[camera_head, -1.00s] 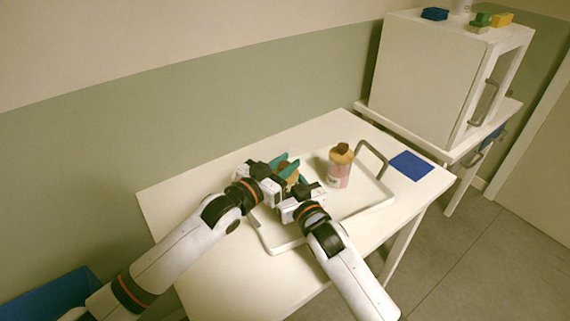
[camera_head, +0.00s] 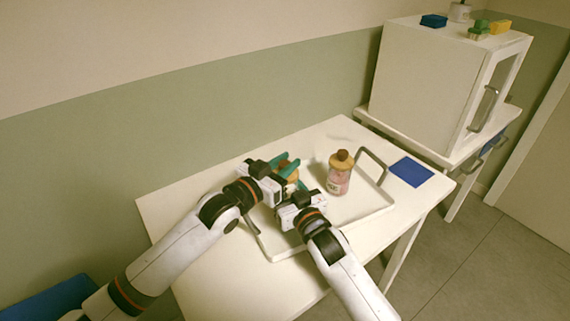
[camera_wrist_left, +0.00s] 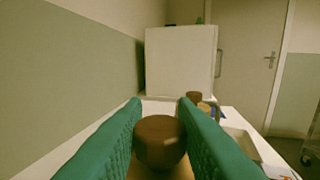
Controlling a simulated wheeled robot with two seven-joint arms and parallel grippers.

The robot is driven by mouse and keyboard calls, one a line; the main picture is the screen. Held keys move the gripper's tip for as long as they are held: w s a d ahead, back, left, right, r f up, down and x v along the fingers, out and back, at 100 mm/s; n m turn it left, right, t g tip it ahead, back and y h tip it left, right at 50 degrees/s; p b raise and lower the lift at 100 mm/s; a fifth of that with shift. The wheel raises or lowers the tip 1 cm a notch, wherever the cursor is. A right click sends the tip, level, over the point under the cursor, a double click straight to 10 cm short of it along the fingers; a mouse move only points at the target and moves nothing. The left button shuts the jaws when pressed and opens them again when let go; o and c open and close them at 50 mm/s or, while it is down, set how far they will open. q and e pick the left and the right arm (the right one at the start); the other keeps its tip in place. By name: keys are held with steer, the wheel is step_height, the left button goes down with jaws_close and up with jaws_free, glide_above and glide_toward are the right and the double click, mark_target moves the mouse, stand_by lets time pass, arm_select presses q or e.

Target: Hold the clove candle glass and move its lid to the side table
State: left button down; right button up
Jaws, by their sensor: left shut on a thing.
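A candle glass with a wooden lid (camera_head: 291,174) is between the teal fingers of my left gripper (camera_head: 287,168) over the left part of the white tray. In the left wrist view its round brown knob (camera_wrist_left: 160,140) shows between the two fingers, with the paler lid below.
A pink-labelled lidded bottle (camera_head: 338,180) stands upright on the white tray (camera_head: 370,207), right of the grippers. A blue mat (camera_head: 411,171) lies at the table's right end. A white cabinet (camera_head: 425,85) stands on the side table (camera_head: 440,150). The table's left part is clear.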

mark_target(285, 163)
arm_select(q)
steer(key=shift+r, duration=2.05)
arm_select(e)
steer(key=o, duration=1.5)
